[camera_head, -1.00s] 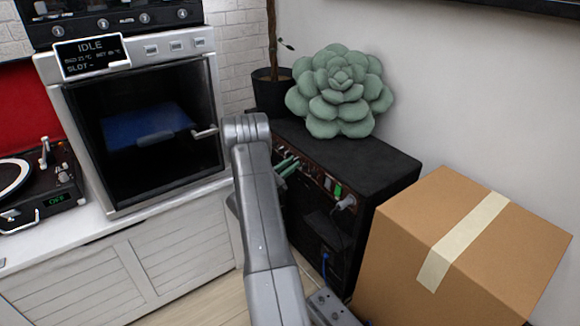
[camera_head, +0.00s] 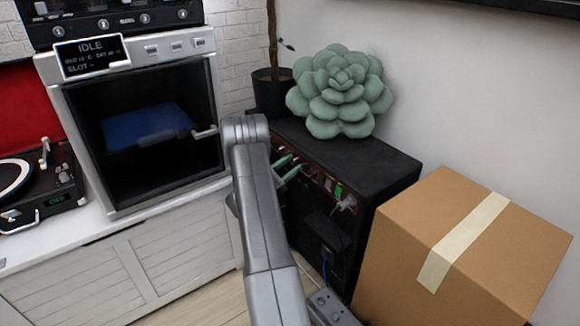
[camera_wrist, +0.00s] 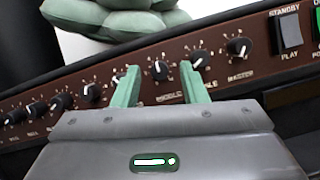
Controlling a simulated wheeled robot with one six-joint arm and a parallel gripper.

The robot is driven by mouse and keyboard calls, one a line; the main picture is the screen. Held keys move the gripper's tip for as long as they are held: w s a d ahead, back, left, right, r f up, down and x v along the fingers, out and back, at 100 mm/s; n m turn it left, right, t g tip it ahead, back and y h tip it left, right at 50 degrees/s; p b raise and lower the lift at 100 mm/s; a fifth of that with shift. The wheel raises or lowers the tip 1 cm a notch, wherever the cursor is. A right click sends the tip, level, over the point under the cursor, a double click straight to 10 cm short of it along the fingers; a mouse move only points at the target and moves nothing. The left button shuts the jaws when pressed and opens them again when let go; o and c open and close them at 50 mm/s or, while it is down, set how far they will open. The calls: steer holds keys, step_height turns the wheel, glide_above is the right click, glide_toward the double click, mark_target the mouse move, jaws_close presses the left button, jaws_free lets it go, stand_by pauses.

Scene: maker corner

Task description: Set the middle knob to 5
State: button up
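The middle knob (camera_wrist: 160,69) is a black dial with a white pointer on the brown amplifier panel, above the "MIDDLE" label. Its pointer looks roughly upward; the number it marks is too small to read. My gripper (camera_wrist: 159,67) has two green fingers, one on each side of this knob, with visible gaps between fingers and knob. It is open and holds nothing. In the head view the green fingers of my gripper (camera_head: 289,166) are at the front panel of the black amplifier (camera_head: 370,165), partly hidden by my arm.
The treble knob (camera_wrist: 198,58) is close beside the right finger, with the master knob (camera_wrist: 238,47) farther right. A standby switch (camera_wrist: 287,32) is at the right. A plug (camera_head: 347,203) sticks out of the panel. A cardboard box (camera_head: 455,240) stands right of the amplifier; a succulent plush (camera_head: 340,95) sits on top.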

steer(key=p+v, duration=0.3)
steer(key=v, duration=1)
steer(key=shift+s+a+f+p, duration=0.15)
steer(key=shift+s+a+p, duration=0.05)
steer(key=shift+a+p, duration=0.15)
steer(key=shift+d, duration=0.1)
steer(key=b+x, duration=0.3)
steer(key=x, duration=1)
steer(key=shift+w+d+r+b, duration=0.2)
steer(key=shift+d+b, duration=0.05)
steer(key=shift+b, duration=0.1)
